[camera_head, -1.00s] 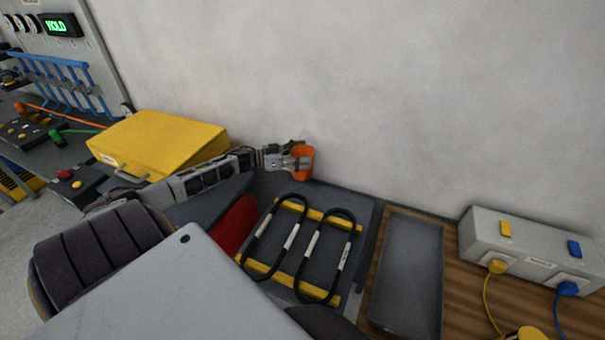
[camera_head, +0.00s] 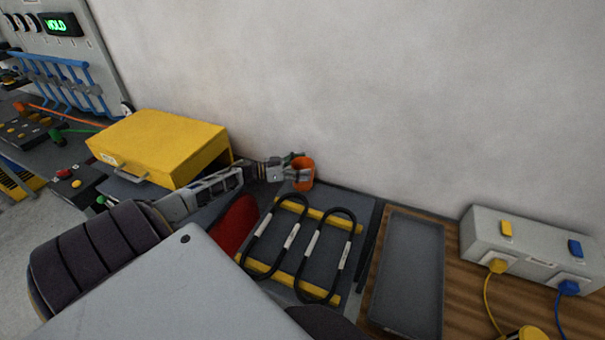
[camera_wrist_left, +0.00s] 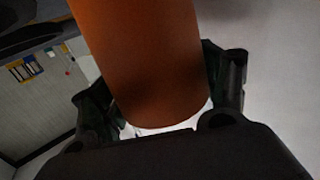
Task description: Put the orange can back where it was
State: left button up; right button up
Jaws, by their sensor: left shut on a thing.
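The orange can (camera_head: 305,177) is held by my left gripper (camera_head: 295,172) near the wall, at the back edge of the dark surface beyond the black coils. In the left wrist view the can (camera_wrist_left: 145,60) fills the middle, between the two fingers of my left gripper (camera_wrist_left: 160,95). Whether the can's base touches the surface cannot be told. My right gripper is not in view.
A yellow case (camera_head: 160,145) stands left of my left forearm. Two black coils (camera_head: 275,240) lie on yellow bars in front of the can. An empty grey tray (camera_head: 408,275) and a grey socket box (camera_head: 530,248) are to the right. The wall is close behind.

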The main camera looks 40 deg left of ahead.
pick_arm(q)
jog(key=shift+f, duration=1.65)
jog(key=shift+f, duration=0.1)
jog(key=o, duration=1.7)
jog(key=shift+b+v, duration=0.35)
jog(key=shift+v, duration=3.4)
